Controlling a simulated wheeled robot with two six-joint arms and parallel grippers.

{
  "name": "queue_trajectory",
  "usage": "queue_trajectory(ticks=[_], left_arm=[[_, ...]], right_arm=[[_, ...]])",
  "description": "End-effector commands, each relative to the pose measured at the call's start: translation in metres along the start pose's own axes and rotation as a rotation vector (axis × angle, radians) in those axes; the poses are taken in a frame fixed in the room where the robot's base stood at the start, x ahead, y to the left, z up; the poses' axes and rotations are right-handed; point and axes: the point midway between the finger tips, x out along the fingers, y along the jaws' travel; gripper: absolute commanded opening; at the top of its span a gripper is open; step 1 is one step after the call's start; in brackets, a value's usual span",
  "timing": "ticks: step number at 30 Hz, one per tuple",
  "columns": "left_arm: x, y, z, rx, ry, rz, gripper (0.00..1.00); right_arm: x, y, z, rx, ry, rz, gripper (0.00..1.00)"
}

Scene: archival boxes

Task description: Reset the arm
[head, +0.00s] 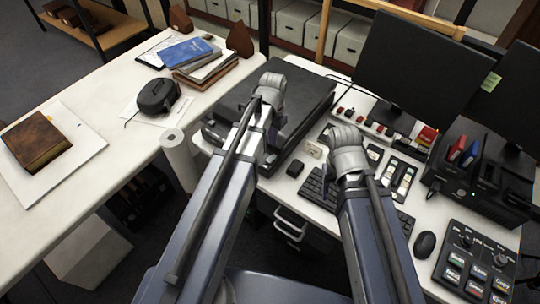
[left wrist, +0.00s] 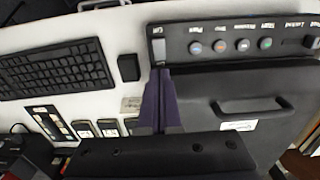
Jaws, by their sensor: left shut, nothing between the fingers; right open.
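My left arm reaches over the desk in the head view, with its wrist end (head: 270,92) by the front of a large black machine (head: 300,85). In the left wrist view my left gripper (left wrist: 161,74) has its dark purple fingers together with nothing between them. The fingertips appear over the edge of the machine's button panel (left wrist: 240,45); I cannot tell if they touch. My right arm ends at its wrist (head: 348,152) above the keyboard area in the head view. My right gripper is open and its fingers are mostly hidden behind the wrist.
A keyboard (head: 318,186), a mouse (head: 425,245) and a control box (head: 474,262) lie on the desk. Monitors (head: 420,70) stand behind. The left table holds a brown book (head: 36,140), a black device (head: 157,95) and a blue book (head: 187,53). A paper roll (head: 180,155) stands between.

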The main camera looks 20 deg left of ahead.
Motion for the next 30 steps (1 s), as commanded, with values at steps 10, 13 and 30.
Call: queue_trajectory(ticks=[10,13,30], left_arm=[[0.001,0.047,0.025,0.006,-0.018,-0.017,0.0],[0.001,0.087,0.051,0.004,-0.036,-0.04,0.0],[0.0,0.147,0.099,-0.019,-0.06,-0.095,0.0]], right_arm=[[0.001,0.0,0.0,0.0,0.0,0.0,0.55],[0.001,0.0,0.0,0.0,0.0,0.0,0.55],[0.001,0.0,0.0,0.0,0.0,0.0,0.55]])
